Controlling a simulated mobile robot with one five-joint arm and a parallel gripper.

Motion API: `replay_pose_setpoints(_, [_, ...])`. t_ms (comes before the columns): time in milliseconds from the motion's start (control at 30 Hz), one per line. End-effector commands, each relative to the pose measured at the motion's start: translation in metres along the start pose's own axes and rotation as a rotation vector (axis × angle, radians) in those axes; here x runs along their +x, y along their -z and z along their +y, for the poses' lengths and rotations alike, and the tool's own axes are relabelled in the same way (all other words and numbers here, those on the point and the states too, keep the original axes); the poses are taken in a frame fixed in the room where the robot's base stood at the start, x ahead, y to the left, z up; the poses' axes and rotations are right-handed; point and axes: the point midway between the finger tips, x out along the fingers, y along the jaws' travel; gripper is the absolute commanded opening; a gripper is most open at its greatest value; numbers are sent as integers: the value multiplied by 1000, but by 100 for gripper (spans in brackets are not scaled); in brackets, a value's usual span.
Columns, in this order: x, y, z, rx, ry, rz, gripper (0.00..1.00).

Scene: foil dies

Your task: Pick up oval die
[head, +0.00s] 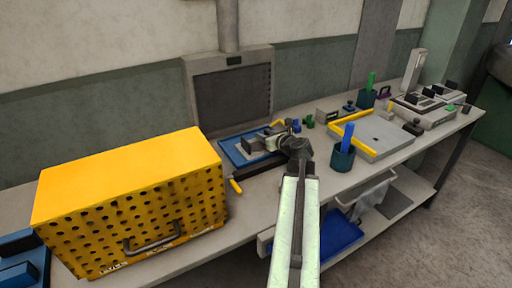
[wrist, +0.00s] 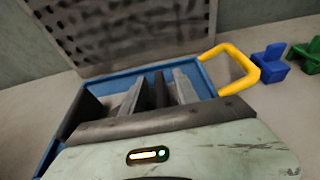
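My gripper (head: 268,139) is at the blue tray (head: 230,153) near the back of the bench, over its right part. In the wrist view the blue tray (wrist: 69,112) lies under and beyond my gripper (wrist: 158,93). Grey and dark upright pieces stand there between its walls; I cannot tell which are fingers and which are tray contents. I cannot make out an oval die for certain. A dark grey block (head: 252,146) shows at the tray by my gripper. Whether my gripper is open or shut on something is unclear.
A large yellow perforated box (head: 135,200) stands left. A grey panel (head: 232,100) rises behind the tray. A yellow handle (wrist: 246,73), a blue piece (wrist: 270,64) and a green piece (wrist: 306,53) lie right. A dark cup (head: 342,158) stands near the front edge.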

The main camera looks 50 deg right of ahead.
Motion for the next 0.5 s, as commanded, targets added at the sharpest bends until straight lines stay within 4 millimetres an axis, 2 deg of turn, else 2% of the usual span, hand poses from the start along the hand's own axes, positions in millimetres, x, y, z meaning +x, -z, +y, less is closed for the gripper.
replay_pose_setpoints(33, [-1, 0, -1, 1, 2, 0, 36])
replay_pose_setpoints(67, [-2, 0, -2, 1, 3, 0, 31])
replay_pose_setpoints(167, [-3, 0, -4, 2, 6, 0, 3])
replay_pose_setpoints(200, [-3, 0, -5, 2, 7, 0, 0])
replay_pose_setpoints(500, [-4, 1, -7, 3, 10, 0, 0])
